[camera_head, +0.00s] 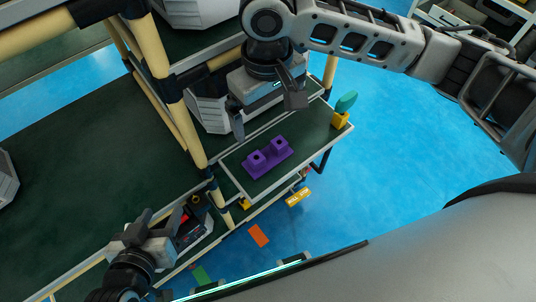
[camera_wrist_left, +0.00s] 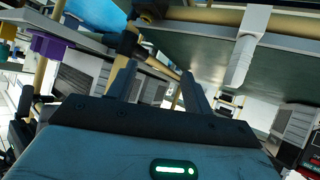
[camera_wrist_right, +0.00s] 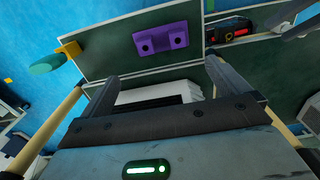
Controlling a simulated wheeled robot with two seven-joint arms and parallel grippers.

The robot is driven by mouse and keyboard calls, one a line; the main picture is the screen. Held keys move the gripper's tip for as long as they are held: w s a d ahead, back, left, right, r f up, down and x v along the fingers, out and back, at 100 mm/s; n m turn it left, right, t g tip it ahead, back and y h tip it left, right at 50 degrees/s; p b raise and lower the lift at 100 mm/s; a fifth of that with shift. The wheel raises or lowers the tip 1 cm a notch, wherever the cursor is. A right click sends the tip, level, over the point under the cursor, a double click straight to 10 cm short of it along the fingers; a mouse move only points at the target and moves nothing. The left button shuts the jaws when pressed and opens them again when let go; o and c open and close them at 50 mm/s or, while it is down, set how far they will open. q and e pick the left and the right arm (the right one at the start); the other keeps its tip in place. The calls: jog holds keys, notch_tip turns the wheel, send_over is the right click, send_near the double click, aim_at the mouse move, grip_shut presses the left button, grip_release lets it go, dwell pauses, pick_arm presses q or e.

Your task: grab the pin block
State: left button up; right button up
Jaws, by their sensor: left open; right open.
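The purple pin block (camera_head: 268,158) lies on a small dark green shelf with a pale rim (camera_head: 238,186), two raised posts with holes facing up. In the right wrist view the pin block (camera_wrist_right: 160,39) lies beyond the fingertips. In the left wrist view the purple block (camera_wrist_left: 49,46) shows at the upper left. My right gripper (camera_head: 266,118) is open and empty, just behind the block in the head view, apart from it. My left gripper (camera_head: 158,215) is open and empty at the lower left, well away from the block.
A teal and yellow object (camera_head: 344,108) stands at the shelf's right corner. A beige rack post (camera_head: 180,110) rises left of the shelf. A white ribbed box (camera_head: 208,108) is behind my right gripper. A red and black device (camera_head: 188,230) is near my left gripper. Blue floor is open at right.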

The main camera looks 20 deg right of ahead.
aim_at(267, 155)
notch_tip(267, 155, down, 10)
jog(key=shift+s+a+f+b, duration=0.1)
jog(key=shift+b, duration=0.8)
jog(key=c, duration=1)
